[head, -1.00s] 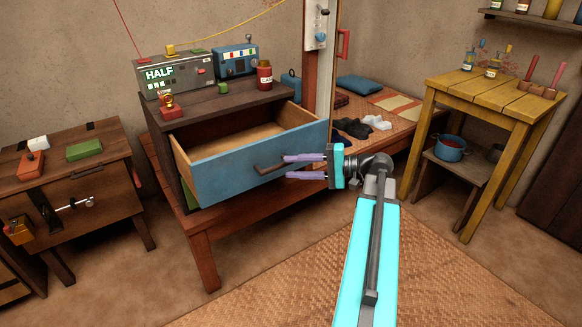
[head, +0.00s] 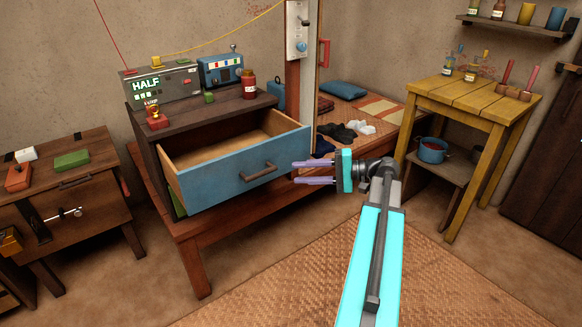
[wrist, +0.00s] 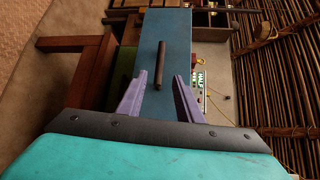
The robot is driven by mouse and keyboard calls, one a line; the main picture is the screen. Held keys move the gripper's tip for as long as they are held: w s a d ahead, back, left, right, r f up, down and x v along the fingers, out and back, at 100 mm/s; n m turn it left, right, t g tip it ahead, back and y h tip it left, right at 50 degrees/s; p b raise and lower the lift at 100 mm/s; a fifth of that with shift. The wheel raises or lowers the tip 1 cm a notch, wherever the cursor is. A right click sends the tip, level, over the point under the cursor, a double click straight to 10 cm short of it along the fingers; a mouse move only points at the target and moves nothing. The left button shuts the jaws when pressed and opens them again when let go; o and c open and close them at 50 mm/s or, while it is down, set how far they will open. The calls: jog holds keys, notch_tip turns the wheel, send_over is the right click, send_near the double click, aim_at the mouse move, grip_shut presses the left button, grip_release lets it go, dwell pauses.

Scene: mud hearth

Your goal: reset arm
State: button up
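My gripper (head: 313,173) is open and empty in the head view, at the end of my arm, its two purple fingers pointing left. It is to the right of the blue drawer front (head: 240,172), apart from the dark drawer handle (head: 257,173). The drawer is pulled out of the dark wooden cabinet and its visible inside looks empty. In the wrist view my gripper (wrist: 158,92) shows its fingers spread, with the handle (wrist: 160,64) upright between and beyond them.
A display box reading HALF (head: 160,88) and a red jar (head: 249,84) stand on the cabinet. A yellow table (head: 470,95) stands at right, with a blue pot (head: 432,150) on its lower shelf. The woven floor mat (head: 270,285) is clear.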

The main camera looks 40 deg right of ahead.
jog(key=a+f+n+g+h+p, duration=0.2)
jog(key=a+f+g+p, duration=0.6)
jog(key=a+f, duration=1.85)
jog(key=s+a+f+n+g+h+p, duration=0.35)
jog(key=s+a+f+g, duration=0.35)
jog(key=s+f, duration=0.4)
jog(key=s+a+f+n+g+h+p, duration=0.1)
jog(key=s+n+h, duration=0.4)
jog(key=s, duration=0.9)
notch_tip(320, 180, down, 2)
jog(key=shift+s+a+f+g+h+p, duration=0.15)
jog(key=shift+a+g+h+p, duration=0.15)
jog(key=shift+g+h+p, duration=0.4)
